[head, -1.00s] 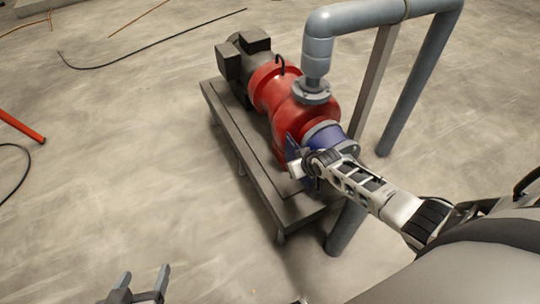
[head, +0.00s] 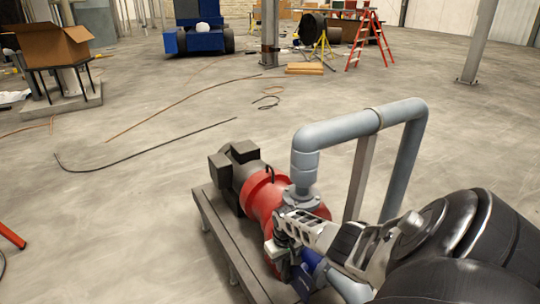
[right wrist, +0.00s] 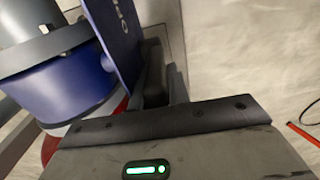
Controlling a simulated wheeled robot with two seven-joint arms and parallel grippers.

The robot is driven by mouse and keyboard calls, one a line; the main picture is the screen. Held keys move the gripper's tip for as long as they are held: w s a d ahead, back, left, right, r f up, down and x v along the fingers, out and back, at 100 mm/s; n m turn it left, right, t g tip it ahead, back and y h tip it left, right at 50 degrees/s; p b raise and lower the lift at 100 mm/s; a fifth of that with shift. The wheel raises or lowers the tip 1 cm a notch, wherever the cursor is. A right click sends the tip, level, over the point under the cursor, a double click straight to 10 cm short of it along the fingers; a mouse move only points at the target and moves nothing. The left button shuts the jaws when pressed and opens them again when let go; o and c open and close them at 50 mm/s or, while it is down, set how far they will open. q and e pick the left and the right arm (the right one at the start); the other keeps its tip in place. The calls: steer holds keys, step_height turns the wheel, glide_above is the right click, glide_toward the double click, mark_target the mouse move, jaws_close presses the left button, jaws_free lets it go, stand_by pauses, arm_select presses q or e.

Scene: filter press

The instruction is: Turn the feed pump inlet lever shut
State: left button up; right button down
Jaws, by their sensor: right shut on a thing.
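The inlet valve of the red feed pump (head: 264,200) shows as a blue body (head: 312,262) in the head view, partly covered by my right arm. My right gripper (head: 279,262) is at the valve, on its left side. In the right wrist view, the blue lever plate (right wrist: 112,38) with light lettering stands beside the round blue valve body (right wrist: 62,92). The dark fingers (right wrist: 157,72) are closed at the plate's edge, shut on the lever. The exact grip is partly hidden. My left gripper is not in view.
A grey pipe (head: 345,130) rises from the pump and bends down at the right, beside a support post (head: 359,180). The pump sits on a grey base frame (head: 222,235). Hoses (head: 150,151) lie on the floor at left. Open floor surrounds the base's left side.

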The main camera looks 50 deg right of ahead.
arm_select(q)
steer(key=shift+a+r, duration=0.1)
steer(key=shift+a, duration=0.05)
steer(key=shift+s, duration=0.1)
arm_select(e)
steer(key=c, duration=1.3)
jaws_free()
arm_select(q)
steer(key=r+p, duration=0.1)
steer(key=p, duration=0.2)
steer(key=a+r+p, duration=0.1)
steer(key=p, duration=0.2)
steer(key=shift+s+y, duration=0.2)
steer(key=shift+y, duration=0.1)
arm_select(e)
step_height(320, 180, up, 16)
steer(key=shift+w+d+f, duration=0.1)
steer(key=shift+w, duration=0.05)
